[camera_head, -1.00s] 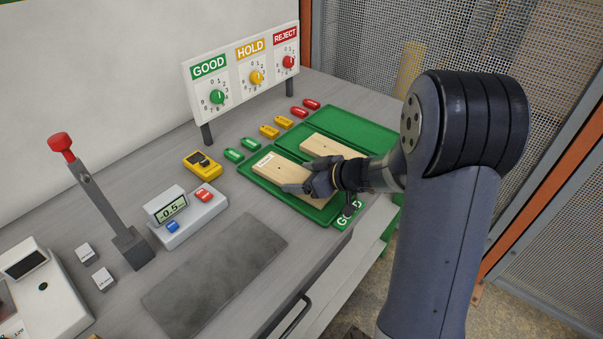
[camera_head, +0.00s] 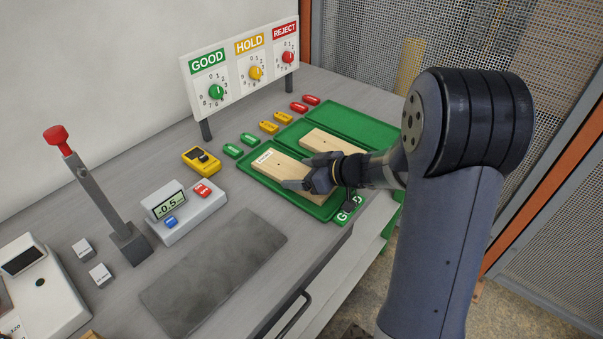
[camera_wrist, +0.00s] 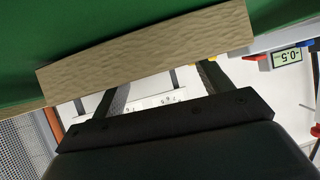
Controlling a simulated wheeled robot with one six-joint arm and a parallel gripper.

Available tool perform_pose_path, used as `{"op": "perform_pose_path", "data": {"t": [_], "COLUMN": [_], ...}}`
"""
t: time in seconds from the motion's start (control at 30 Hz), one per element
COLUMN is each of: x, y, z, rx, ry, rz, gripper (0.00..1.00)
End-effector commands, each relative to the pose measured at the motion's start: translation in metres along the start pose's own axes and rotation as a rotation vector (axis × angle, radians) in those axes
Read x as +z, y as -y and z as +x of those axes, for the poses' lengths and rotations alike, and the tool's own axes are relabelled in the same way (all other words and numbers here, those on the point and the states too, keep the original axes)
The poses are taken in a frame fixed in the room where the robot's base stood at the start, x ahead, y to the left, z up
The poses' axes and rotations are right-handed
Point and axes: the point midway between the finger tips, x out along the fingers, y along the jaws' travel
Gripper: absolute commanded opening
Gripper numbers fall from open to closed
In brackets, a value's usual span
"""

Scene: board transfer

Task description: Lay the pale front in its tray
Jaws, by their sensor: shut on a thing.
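The pale wooden front (camera_head: 275,171), with a white label at its far left end, lies lengthwise over the near green tray (camera_head: 272,191) marked GOOD. My gripper (camera_head: 318,178) is shut on this front near its right part, and the gripper and hand hide some of it. In the wrist view the front (camera_wrist: 150,55) spans across just beyond my gripper fingers (camera_wrist: 165,85), with green tray surface behind it. I cannot tell whether it touches the tray floor.
A second pale board (camera_head: 322,142) lies in the back part of the green tray area. Green, yellow and red tags (camera_head: 268,127) line the tray's left side. A scale display (camera_head: 185,210), a red-knobbed lever (camera_head: 95,195) and a grey mat (camera_head: 215,270) stand to the left.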

Motion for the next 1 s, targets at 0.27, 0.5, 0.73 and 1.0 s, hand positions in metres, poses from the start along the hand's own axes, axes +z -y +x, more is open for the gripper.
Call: {"op": "perform_pose_path", "data": {"t": [0.27,0.5,0.73,1.0], "x": [0.0001,0.0005,0.0011,0.0008], "y": [-0.0002,-0.0001,0.0002,0.0000], "z": [0.0002,0.0003,0.0005,0.0005], "rx": [0.000,0.000,0.000,0.000], "ry": [-0.001,0.000,0.001,0.000], "rz": [0.000,0.000,0.001,0.000], "gripper": [0.81,0.99,0.85,0.63]}}
